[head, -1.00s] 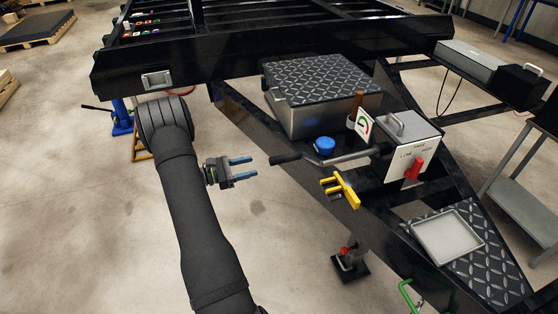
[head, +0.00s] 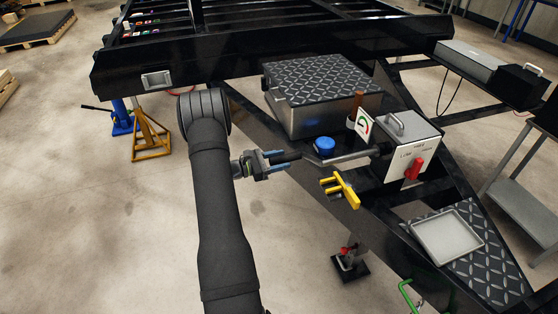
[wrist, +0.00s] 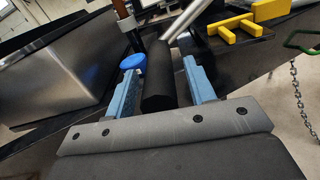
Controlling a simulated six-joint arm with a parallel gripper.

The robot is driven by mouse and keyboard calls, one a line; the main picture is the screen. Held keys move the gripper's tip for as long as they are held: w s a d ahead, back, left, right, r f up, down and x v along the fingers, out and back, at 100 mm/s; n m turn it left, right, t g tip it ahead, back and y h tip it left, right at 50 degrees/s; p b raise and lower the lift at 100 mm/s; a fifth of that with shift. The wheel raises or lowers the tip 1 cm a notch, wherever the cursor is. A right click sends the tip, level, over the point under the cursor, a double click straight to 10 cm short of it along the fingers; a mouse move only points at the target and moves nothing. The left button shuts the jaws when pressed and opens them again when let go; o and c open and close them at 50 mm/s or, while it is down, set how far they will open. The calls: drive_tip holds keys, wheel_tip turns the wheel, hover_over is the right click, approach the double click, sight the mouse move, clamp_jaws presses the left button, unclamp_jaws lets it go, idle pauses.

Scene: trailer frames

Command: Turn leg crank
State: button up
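The leg crank has a grey metal arm (head: 350,157) running from the grey gearbox (head: 407,150) to a black grip (head: 284,157) at its left end. The grip also shows in the wrist view (wrist: 160,82). My gripper (head: 282,161) is around the grip, with a blue finger on each side. In the wrist view my gripper (wrist: 161,70) is open, with visible gaps between the grip and the fingers. A red lever (head: 414,168) is on the gearbox's front, beside a label partly readable as LOW and HIGH.
A blue cap (head: 324,145) sits just behind the crank arm. A yellow handle-like piece (head: 341,190) lies in front of it. A toolbox with a tread-plate lid (head: 318,80) stands behind. A grey tray (head: 447,235) lies at right. The floor at left is largely clear.

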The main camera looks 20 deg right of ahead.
clamp_jaws()
drive_tip(key=shift+f, duration=0.1)
drive_tip(key=shift+s+f+n, duration=0.3)
drive_tip(key=shift+f+n, duration=0.05)
drive_tip(key=shift+n, duration=0.05)
drive_tip(key=s+f+n, duration=0.7)
drive_tip(key=s+n, duration=0.4)
drive_tip(key=s, duration=0.2)
drive_tip(key=shift+s, duration=0.15)
